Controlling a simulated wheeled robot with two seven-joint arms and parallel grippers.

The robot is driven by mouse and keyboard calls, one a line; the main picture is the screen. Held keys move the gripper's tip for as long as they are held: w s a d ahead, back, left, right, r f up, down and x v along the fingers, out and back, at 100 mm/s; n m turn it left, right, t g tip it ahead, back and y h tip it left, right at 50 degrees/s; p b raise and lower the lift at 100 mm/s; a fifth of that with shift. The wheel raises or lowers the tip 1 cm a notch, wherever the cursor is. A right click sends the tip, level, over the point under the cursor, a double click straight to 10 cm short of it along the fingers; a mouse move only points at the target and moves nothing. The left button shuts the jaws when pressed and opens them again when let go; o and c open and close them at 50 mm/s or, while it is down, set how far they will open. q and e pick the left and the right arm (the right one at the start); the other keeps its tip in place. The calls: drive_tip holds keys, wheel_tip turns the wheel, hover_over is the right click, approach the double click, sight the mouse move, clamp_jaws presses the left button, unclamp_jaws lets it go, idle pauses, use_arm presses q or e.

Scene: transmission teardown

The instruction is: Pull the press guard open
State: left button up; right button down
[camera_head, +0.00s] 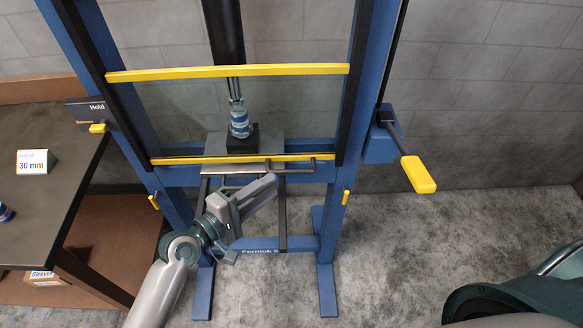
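The press guard is a clear panel between a yellow top bar (228,72) and a yellow bottom bar (245,158), set in the blue press frame (355,85). It hangs down in front of the press ram and a part (240,122) on the press bed. A thin grey handle bar (296,170) runs just below the bottom bar. My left gripper (272,184) is in front of the press, its fingertips close below the handle bar. I cannot tell whether they touch it or how far apart the fingers are. My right gripper is out of view.
A yellow-gripped lever (418,174) sticks out at the press's right side. A dark table (40,215) with a "30 mm" sign (33,162) stands at left, a "Sleeves" box (44,278) beneath it. The grey floor right of the press is clear.

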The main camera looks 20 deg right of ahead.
sight(288, 173)
use_arm(q)
drive_tip(key=p+x, duration=0.1)
drive_tip(key=x, duration=0.8)
drive_tip(key=shift+w+d, duration=0.1)
clamp_jaws()
